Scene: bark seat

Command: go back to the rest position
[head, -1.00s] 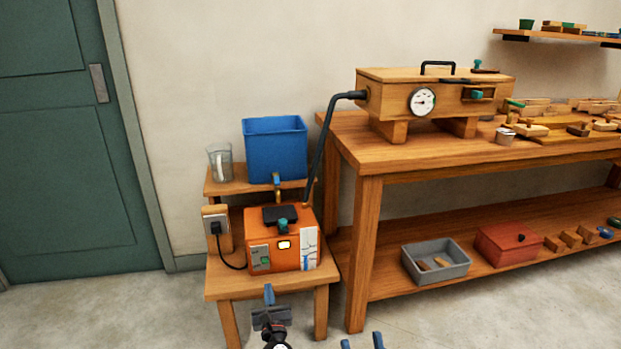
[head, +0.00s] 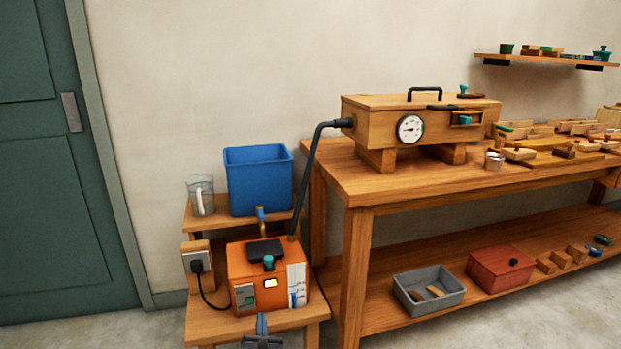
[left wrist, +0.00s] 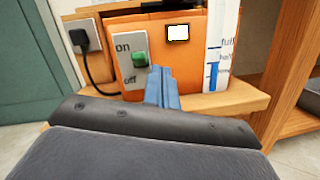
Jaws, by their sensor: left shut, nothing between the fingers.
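My left gripper (head: 262,325) shows at the bottom of the head view, in front of the orange box on the low stand. It is shut and empty. In the left wrist view its blue fingers (left wrist: 161,88) are together, in front of the orange box (left wrist: 190,58) and just right of the green on/off switch (left wrist: 140,58). I cannot tell whether the fingertips touch the box. My right gripper is in neither view now.
The low wooden stand (head: 215,327) bears the orange box, a blue tub (head: 258,182) and a clear jug (head: 200,196). A black hose (head: 308,180) runs up to a wooden chest (head: 375,120) on the workbench (head: 400,185). A green door (head: 60,200) is at left.

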